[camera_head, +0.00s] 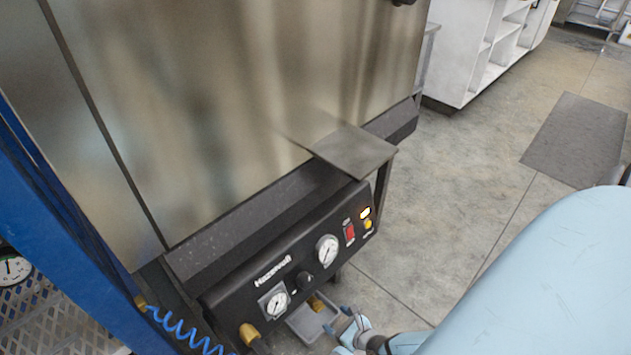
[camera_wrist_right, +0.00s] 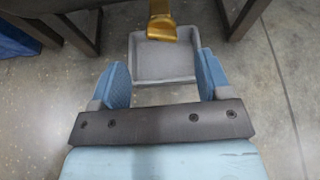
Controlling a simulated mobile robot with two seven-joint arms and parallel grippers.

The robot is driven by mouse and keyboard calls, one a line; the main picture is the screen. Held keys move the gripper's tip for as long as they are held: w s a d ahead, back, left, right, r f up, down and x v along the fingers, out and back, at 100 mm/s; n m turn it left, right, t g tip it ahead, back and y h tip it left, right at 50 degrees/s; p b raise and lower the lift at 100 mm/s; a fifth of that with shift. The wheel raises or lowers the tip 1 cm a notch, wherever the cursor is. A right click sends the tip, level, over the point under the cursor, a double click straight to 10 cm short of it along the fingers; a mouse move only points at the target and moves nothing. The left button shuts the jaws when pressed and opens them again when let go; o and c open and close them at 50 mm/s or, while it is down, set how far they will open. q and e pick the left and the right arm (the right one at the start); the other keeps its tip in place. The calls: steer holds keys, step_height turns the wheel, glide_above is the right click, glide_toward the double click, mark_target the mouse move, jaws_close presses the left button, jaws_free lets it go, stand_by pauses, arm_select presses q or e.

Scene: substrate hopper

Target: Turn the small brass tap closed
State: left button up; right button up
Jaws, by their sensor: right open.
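The small brass tap (camera_wrist_right: 161,22) shows at the top of the right wrist view, above a grey tray. In the head view the brass tap (camera_head: 316,302) is small, under the black control panel (camera_head: 290,265). My right gripper (camera_wrist_right: 163,68) is open and empty, with its two blue fingers apart on either side of the tray in that picture. The tap lies ahead of the fingertips, not between them. In the head view my right gripper (camera_head: 345,322) is just right of the tap, below the panel. My left gripper is not in view.
The grey tray (camera_wrist_right: 165,82) sits under the tap. The panel carries gauges (camera_head: 327,250), a red switch (camera_head: 349,232) and a black knob (camera_head: 304,281). A blue coiled hose (camera_head: 185,330) and a brass fitting (camera_head: 249,333) are left.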

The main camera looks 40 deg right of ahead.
mark_target(319, 307)
steer(key=b+x, duration=0.3)
steer(key=x, duration=0.6)
steer(key=shift+w+f, duration=0.2)
steer(key=shift+w+f+b, duration=0.1)
steer(key=shift+w+b, duration=0.25)
steer(key=shift+w, duration=0.05)
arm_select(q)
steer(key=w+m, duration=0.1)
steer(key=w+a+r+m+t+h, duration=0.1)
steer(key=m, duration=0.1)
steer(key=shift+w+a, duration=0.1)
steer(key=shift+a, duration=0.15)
